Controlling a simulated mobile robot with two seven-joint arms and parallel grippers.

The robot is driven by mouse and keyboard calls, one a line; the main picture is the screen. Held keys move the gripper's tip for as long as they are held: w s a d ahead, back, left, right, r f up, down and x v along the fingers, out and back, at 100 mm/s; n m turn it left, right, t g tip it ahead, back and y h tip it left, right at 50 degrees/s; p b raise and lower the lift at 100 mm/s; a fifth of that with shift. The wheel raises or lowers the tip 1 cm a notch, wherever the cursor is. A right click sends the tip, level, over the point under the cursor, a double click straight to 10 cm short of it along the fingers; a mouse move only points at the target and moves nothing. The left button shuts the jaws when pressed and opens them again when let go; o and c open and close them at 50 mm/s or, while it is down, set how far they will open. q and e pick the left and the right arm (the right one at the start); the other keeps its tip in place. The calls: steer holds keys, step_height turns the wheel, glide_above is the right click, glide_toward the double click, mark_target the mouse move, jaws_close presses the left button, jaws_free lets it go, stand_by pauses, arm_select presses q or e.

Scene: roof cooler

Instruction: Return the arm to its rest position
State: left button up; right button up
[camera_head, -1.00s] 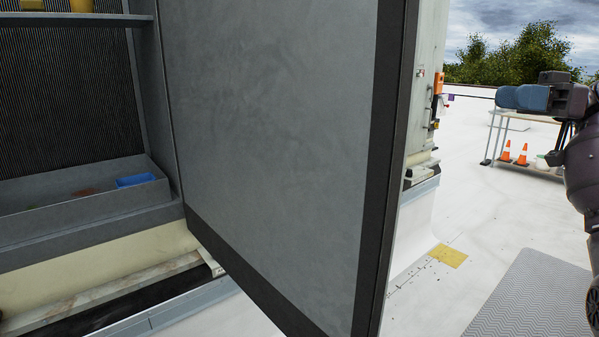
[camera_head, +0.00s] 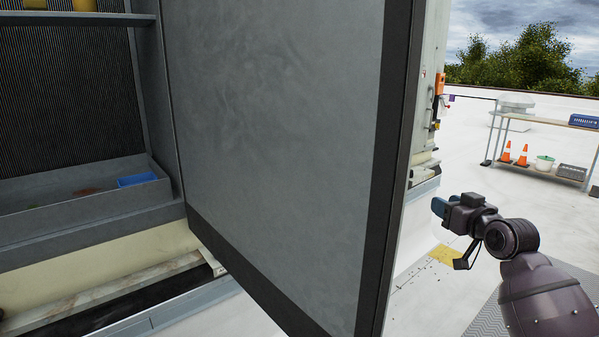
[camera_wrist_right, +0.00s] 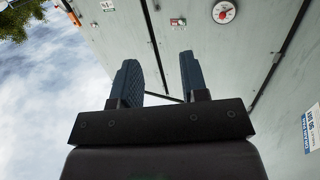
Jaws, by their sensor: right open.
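My right gripper (camera_head: 440,207) is at the right of the head view, to the right of the open door panel and apart from it. Its arm comes in from the lower right. In the right wrist view its two blue fingers (camera_wrist_right: 158,80) stand apart with nothing between them. Beyond them are a pale cabinet wall (camera_wrist_right: 200,45) and the sky. My left gripper is not in view.
The large grey door (camera_head: 275,150) stands open across the middle. Left of it are a compartment with a grey tray (camera_head: 60,205) and a blue item (camera_head: 137,180). A rack (camera_head: 545,120), orange cones (camera_head: 522,155) and a yellow patch (camera_head: 446,255) lie on the right.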

steer(key=s+a+f+h, duration=0.1)
steer(key=s+a+f, duration=0.1)
steer(key=s+f, duration=0.8)
steer(key=s+a+f+h, duration=0.1)
steer(key=s+a+f, duration=0.2)
steer(key=s+f, duration=0.7)
steer(key=s+f+g+h, duration=0.1)
steer(key=s+f+g, duration=0.1)
steer(key=s+f, duration=0.7)
steer(key=s+a+f+m+g, duration=0.1)
steer(key=s+f+g, duration=0.2)
steer(key=s+f, duration=0.5)
steer(key=s, duration=0.5)
steer(key=shift+f+g+h, duration=0.3)
steer(key=shift+f+h, duration=0.1)
steer(key=shift+s, duration=0.25)
